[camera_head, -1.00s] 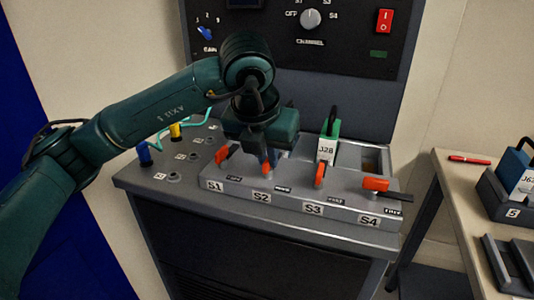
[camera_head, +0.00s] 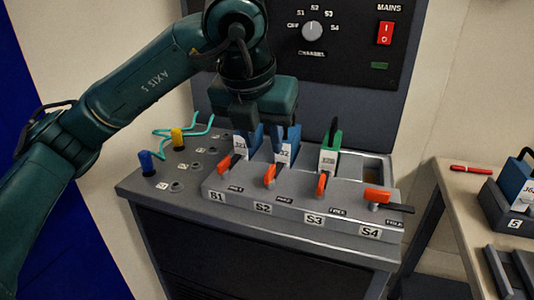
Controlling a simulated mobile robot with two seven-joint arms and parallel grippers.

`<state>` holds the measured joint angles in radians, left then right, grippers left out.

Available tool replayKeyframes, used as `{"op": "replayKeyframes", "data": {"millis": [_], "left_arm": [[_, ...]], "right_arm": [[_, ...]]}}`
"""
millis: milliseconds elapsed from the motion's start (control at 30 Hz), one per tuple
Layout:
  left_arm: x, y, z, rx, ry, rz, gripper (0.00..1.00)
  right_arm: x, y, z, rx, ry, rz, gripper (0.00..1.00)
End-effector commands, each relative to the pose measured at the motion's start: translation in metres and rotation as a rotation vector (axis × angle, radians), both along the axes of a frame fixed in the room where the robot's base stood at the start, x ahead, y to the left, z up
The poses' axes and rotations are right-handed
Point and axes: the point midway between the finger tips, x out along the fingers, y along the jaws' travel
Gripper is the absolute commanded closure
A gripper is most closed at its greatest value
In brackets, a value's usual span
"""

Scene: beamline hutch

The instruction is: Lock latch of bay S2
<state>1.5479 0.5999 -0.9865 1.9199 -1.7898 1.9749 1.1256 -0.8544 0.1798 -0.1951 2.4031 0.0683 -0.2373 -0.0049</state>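Bay S2 (camera_head: 262,208) is the second position on the grey bay block. Its orange latch (camera_head: 270,176) stands tilted up, pointing front to back like those of S1 and S3. A blue module with a white label (camera_head: 282,150) sits in the bay behind the latch. My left gripper (camera_head: 262,122) hangs above and behind the S1 and S2 modules, apart from the S2 latch. Its fingertips are dark and overlap the modules, so its opening is unclear. My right gripper is out of view.
The S1 (camera_head: 227,161) and S3 (camera_head: 321,184) latches flank S2; the S4 latch (camera_head: 378,195) lies sideways. A green module (camera_head: 331,142) stands in S3. Blue (camera_head: 146,162) and yellow (camera_head: 177,138) plugs with a cable are at left. A side table (camera_head: 455,200) stands at right.

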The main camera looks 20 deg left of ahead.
Motion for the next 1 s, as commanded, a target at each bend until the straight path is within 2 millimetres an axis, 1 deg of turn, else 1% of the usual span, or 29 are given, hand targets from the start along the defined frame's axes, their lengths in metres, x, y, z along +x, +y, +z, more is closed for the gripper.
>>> {"op": "replayKeyframes", "data": {"millis": [33, 200, 300, 400, 867, 967, 1000], "left_arm": [[-0.004, 0.0, 0.013, -0.001, -0.005, 0.0, 0.69], [-0.014, 0.001, 0.038, 0.0, -0.003, 0.0, 0.69], [-0.018, 0.001, 0.045, 0.0, -0.001, 0.001, 0.69], [-0.02, 0.001, 0.048, 0.0, -0.001, 0.001, 0.69], [-0.02, -0.001, 0.046, -0.005, 0.006, -0.008, 0.69], [-0.025, -0.014, 0.03, -0.045, 0.056, -0.073, 0.69], [-0.029, -0.024, 0.018, -0.08, 0.093, -0.12, 0.69]], "right_arm": [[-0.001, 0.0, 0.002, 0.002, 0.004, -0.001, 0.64], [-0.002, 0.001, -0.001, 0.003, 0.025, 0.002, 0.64], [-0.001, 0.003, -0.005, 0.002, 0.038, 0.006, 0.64], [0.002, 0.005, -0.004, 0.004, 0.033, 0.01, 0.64], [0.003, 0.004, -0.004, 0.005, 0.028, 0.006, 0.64], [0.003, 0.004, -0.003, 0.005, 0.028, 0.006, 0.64], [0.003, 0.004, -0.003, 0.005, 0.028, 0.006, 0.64]]}}
